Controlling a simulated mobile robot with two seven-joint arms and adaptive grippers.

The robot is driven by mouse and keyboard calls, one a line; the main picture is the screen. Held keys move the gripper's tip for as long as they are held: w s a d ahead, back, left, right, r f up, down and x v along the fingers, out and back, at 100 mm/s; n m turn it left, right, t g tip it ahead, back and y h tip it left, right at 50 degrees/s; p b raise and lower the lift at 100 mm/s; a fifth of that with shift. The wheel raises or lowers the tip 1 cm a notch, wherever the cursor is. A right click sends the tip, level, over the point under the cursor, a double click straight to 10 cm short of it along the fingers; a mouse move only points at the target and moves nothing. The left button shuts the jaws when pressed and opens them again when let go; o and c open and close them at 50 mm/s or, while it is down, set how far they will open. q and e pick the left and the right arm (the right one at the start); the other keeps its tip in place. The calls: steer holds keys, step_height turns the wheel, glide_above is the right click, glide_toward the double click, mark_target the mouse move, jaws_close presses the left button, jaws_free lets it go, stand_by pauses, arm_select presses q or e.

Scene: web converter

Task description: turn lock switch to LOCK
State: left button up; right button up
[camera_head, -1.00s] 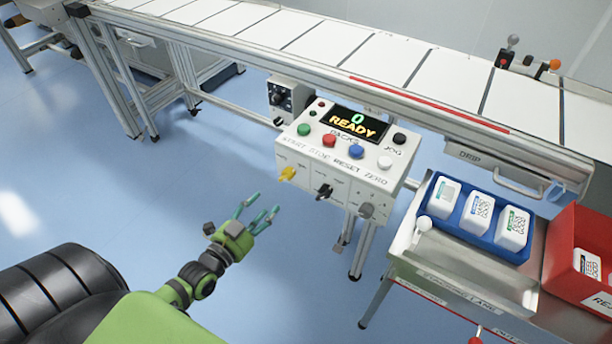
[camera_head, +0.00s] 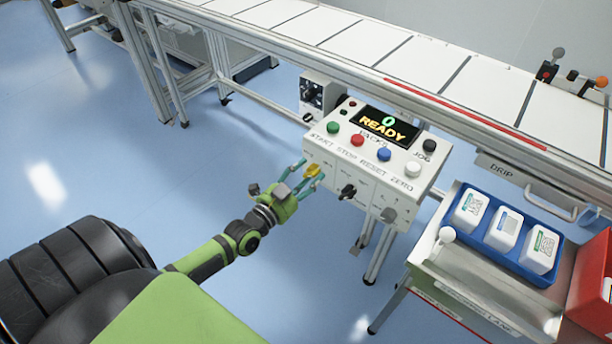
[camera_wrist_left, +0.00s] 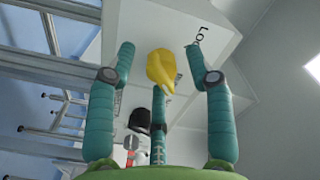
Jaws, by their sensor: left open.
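The control box (camera_head: 375,175) stands below the conveyor, with a display reading 0 READY. A yellow switch knob (camera_head: 312,170) is at the left of its front face, and a black one (camera_head: 347,191) is to its right. In the left wrist view the yellow knob (camera_wrist_left: 160,68) is beside partly visible lettering starting "Lo". My left gripper (camera_head: 305,174) is open at the yellow knob. In the wrist view its teal fingers (camera_wrist_left: 158,62) are on either side of the knob, with a third finger in front; I cannot tell whether any touches. My right gripper is out of view.
A grey knob (camera_head: 388,214) is farther right on the front face. Green, red, blue and white buttons line the box top. The floor left of the box is clear.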

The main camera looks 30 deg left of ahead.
arm_select(q)
jaws_close()
steer(key=shift+n, duration=0.3)
steer(key=n+p, duration=0.1)
steer(key=n, duration=0.1)
steer(key=shift+n, duration=0.3)
steer(key=n+p, duration=0.1)
steer(key=n, duration=0.9)
steer(key=shift+d, duration=0.15)
steer(key=n, duration=0.4)
steer(key=shift+s+d+f+n, duration=0.1)
steer(key=shift+f+n, duration=0.05)
steer(key=shift+n, duration=0.25)
steer(key=shift+d+f, duration=0.1)
